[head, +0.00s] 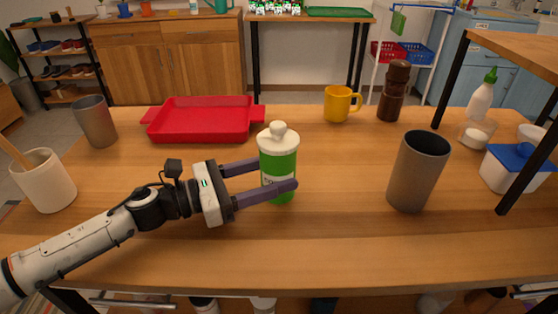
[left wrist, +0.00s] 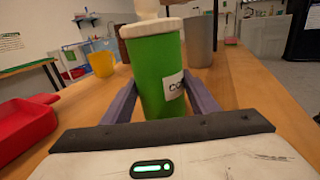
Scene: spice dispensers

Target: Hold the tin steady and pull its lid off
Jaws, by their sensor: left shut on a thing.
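A green tin (head: 284,172) stands upright on the wooden table, with a white label on its side. Its white lid (head: 278,139) with a round knob sits on top. My left gripper (head: 279,176) comes in from the left and is shut on the tin's body, one finger on each side below the lid. In the left wrist view the tin (left wrist: 158,76) stands between the two purple fingers, and the lid (left wrist: 151,27) shows at the top, partly cut off by the frame. My right gripper is in neither view.
A grey cup (head: 418,172) stands to the right of the tin. A red tray (head: 203,137), a yellow mug (head: 341,104) and a brown pepper mill (head: 394,92) are behind. A white cup (head: 43,181) and another grey cup (head: 95,122) stand left. The table front is clear.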

